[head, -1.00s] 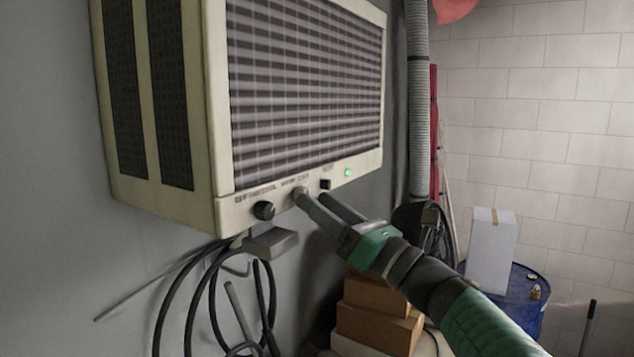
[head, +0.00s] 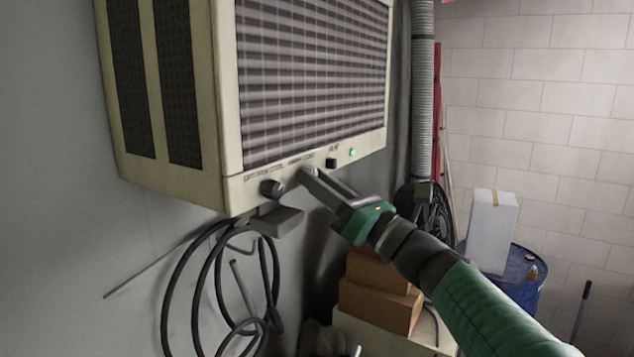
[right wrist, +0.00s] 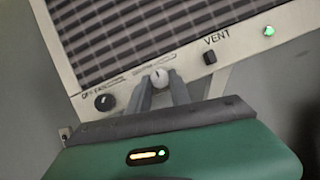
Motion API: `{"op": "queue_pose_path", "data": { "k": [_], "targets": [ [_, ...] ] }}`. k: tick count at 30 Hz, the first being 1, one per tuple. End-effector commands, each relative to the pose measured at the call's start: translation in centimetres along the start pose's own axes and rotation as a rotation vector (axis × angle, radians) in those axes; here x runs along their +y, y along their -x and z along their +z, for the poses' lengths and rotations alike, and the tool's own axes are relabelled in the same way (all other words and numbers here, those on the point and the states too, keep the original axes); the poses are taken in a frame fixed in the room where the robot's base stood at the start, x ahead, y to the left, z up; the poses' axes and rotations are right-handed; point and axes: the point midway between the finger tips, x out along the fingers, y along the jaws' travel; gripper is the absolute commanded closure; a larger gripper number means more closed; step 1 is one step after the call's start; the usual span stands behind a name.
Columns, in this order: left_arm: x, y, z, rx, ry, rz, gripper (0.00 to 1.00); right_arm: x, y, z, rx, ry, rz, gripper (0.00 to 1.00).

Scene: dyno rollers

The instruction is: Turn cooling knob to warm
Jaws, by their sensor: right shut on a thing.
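A cream wall-mounted cooling unit (head: 172,187) has a dark slatted grille and a control strip along its lower edge. A pale round knob (right wrist: 162,77) on that strip sits between the fingers of my right gripper (head: 309,177), which is shut on it. In the head view the fingers largely hide this knob. A second, black knob (head: 272,188) is just left of the gripper; it also shows in the right wrist view (right wrist: 104,102). The lettering above both knobs is too blurred to read, so I cannot tell their settings. My left gripper is not in view.
Right of the gripped knob are a black switch (right wrist: 210,57) marked VENT and a lit green lamp (head: 352,152). Below the unit hang looped dark cables (head: 205,290). Cardboard boxes (head: 375,305), a blue drum (head: 522,275) and a white box (head: 491,230) stand behind my right arm.

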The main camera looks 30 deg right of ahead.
Motion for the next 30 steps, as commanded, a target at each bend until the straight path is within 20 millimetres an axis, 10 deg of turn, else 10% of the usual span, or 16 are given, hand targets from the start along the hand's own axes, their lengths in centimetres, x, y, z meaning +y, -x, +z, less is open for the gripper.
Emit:
{"op": "queue_pose_path", "data": {
  "k": [30],
  "targets": [
    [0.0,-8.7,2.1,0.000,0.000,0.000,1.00,-0.7,0.0,-0.1,-0.022,0.665,0.280,1.00]
  ]
}}
